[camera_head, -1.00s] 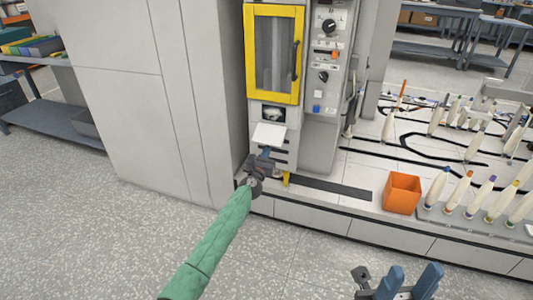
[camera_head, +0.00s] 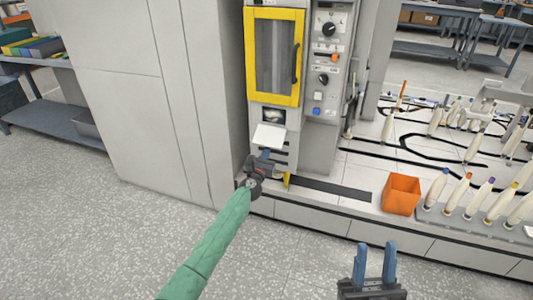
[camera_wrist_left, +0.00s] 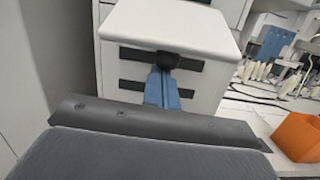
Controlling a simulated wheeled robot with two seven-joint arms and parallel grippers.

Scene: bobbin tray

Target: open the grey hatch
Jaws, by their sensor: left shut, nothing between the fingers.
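The grey hatch (camera_head: 268,135) is a pale flap low on the machine, below a small dark opening (camera_head: 272,114). It sticks out from the front, tilted outward and down, and the opening above it shows. My left gripper (camera_head: 265,154) is shut and empty just below the hatch. Its blue fingers (camera_wrist_left: 163,75) point at the knob; whether they touch it I cannot tell. My right gripper (camera_head: 376,247) is open and empty at the bottom right.
A yellow-framed door (camera_head: 274,55) is above the hatch, with a control panel (camera_head: 327,60) to its right. An orange bin (camera_head: 401,195) and several bobbins stand on the ledge to the right. A tall grey cabinet (camera_head: 150,110) stands left. The floor in front is clear.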

